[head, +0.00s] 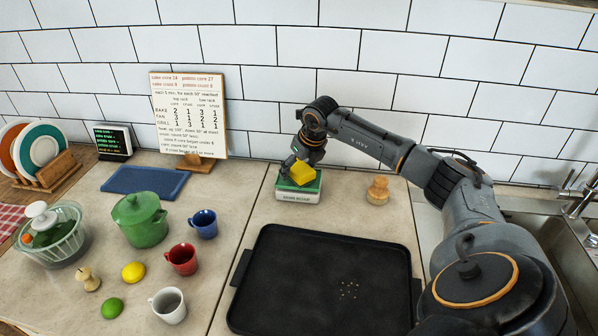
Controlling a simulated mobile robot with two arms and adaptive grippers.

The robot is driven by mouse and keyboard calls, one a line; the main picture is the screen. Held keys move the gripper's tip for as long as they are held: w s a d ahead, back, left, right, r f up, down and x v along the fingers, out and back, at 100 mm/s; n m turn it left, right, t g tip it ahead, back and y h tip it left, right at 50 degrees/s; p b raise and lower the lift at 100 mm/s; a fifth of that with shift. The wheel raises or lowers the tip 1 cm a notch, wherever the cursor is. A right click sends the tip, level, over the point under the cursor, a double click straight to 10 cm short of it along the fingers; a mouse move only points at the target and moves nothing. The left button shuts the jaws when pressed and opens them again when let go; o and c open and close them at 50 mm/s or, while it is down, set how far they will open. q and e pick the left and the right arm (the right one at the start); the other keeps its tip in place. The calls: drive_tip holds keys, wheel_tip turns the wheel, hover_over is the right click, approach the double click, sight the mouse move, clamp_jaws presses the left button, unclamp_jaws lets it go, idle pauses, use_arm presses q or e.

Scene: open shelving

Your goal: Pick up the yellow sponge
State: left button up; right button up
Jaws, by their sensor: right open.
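The yellow sponge (302,173) lies on top of a small green-and-white box (299,192) near the back of the counter. My right gripper (291,166) reaches in from the right and is at the sponge's upper left side, pointing down. Its fingers are small and dark here, so whether they touch the sponge cannot be told. The jaws are open. My left gripper does not show.
A black tray (270,270) with crumbs lies in front of the box. A wooden shaker (378,190) stands right of it. A green pot (140,222), mugs (181,259) and a blue mat (143,181) are left. A sink (575,225) is at the right.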

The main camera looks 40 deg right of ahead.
sight(295, 165)
drive_tip(key=shift+f, duration=0.25)
idle(0.4)
drive_tip(key=c, duration=1)
drive_tip(key=shift+r, duration=0.4)
drive_tip(key=r, duration=0.1)
drive_tip(key=r+b, duration=0.1)
drive_tip(key=r, duration=0.1)
drive_tip(key=shift+s+a+r+b, duration=0.1)
drive_tip(key=shift+a+r+b, duration=0.2)
drive_tip(key=shift+b, duration=0.1)
drive_tip(key=s+a+r+b, duration=0.2)
drive_tip(key=s+a+r, duration=0.6)
drive_tip(key=a+r, duration=0.1)
drive_tip(key=shift+s+a+b, duration=0.15)
drive_tip(key=shift+a+b, duration=0.25)
drive_tip(key=shift+a, duration=0.35)
